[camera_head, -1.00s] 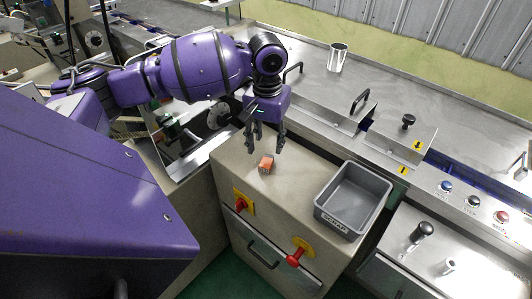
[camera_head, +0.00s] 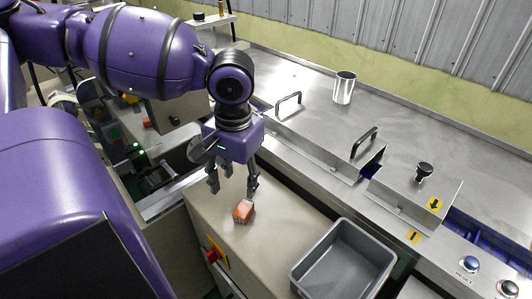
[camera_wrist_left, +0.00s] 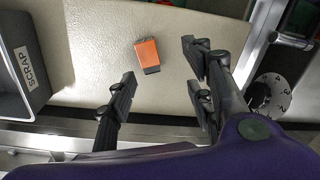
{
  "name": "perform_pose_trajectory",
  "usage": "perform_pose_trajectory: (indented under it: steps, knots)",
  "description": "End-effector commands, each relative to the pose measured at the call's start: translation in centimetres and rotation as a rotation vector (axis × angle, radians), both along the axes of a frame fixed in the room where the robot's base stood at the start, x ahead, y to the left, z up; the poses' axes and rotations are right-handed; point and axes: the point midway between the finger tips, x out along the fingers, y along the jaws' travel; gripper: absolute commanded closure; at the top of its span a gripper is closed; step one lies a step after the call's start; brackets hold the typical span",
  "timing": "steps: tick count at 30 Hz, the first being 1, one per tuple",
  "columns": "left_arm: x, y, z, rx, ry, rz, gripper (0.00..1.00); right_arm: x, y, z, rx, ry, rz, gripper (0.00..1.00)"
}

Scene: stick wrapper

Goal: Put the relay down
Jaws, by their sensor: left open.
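The relay (camera_head: 244,211) is a small orange block with a dark end. It rests on the beige top of a cabinet (camera_head: 262,235), and it also shows in the left wrist view (camera_wrist_left: 148,54). My left gripper (camera_head: 233,190) hangs above the cabinet top with its fingers pointing down and spread apart. Its fingers (camera_wrist_left: 158,75) are empty, and the relay lies just beyond them, apart from both. My right gripper is in neither view.
A grey scrap bin (camera_head: 343,262) stands on the cabinet to the right of the relay. A steel machine deck with handles (camera_head: 364,143) and a metal cup (camera_head: 344,87) runs behind. A red switch (camera_head: 213,254) is on the cabinet front.

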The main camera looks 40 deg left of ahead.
Motion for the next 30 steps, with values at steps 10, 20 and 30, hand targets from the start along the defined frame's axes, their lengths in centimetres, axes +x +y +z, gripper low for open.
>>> perform_pose_trajectory:
  steps: [10, 20, 30]
  knots:
    - [0.5, -1.3, -2.9, -0.048, -0.019, 0.022, 0.52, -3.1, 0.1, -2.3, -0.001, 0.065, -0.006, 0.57]
    - [1.3, -1.6, -7.1, -0.049, -0.017, 0.022, 0.52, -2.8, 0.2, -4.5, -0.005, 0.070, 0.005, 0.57]
    - [1.4, -1.5, -7.7, -0.045, -0.024, 0.021, 0.58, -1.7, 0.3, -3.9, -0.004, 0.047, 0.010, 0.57]
